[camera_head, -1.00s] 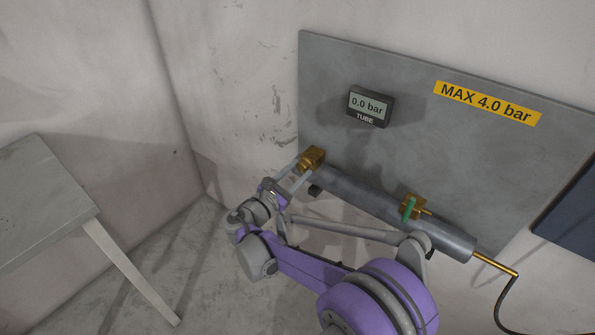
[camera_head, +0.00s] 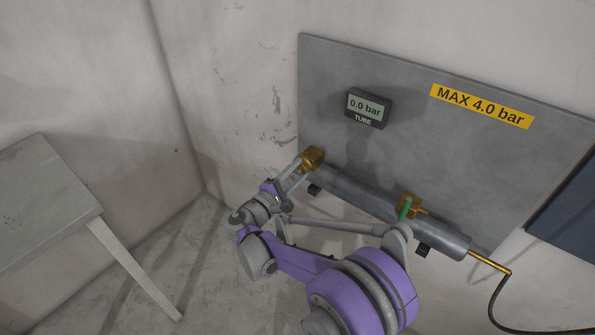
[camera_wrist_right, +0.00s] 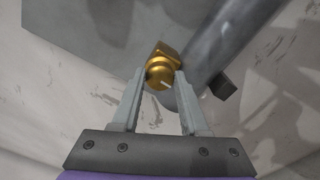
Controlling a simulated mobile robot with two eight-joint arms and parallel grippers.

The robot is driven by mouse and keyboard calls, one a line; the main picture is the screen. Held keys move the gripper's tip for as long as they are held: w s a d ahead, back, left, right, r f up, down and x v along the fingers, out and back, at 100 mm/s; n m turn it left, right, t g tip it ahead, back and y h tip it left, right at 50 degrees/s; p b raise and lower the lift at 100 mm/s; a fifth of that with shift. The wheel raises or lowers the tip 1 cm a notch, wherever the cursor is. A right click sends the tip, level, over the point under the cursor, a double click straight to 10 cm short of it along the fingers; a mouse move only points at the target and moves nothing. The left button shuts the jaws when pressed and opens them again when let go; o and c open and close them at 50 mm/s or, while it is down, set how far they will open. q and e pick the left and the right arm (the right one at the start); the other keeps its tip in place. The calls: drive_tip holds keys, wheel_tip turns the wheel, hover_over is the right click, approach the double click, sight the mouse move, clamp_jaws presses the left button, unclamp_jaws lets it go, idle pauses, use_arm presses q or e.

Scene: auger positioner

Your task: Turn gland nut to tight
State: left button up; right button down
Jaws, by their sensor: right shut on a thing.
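The brass gland nut (camera_head: 313,157) sits at the left end of a grey metal tube (camera_head: 362,195) on the wall panel. In the right wrist view the nut (camera_wrist_right: 161,70) shows a round face with a pale mark and a squarish part behind it. My right gripper (camera_head: 303,162) is at the nut, with its two fingers on either side. In the right wrist view the gripper's fingertips (camera_wrist_right: 161,76) close around the nut's round part. My left gripper is not in view.
A brass valve with a green lever (camera_head: 406,207) sits along the tube. A gauge (camera_head: 368,107) reads 0.0 bar. A yellow label (camera_head: 482,106) reads MAX 4.0 bar. A brass rod (camera_head: 490,263) and black hose leave the right end. A grey table (camera_head: 45,200) stands left.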

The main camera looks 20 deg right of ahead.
drive_tip(key=shift+m, duration=0.6)
drive_tip(key=shift+c, duration=2.1)
unclamp_jaws()
drive_tip(key=v, duration=1.1)
drive_tip(key=shift+p, duration=0.35)
drive_tip(key=shift+w+d, duration=0.1)
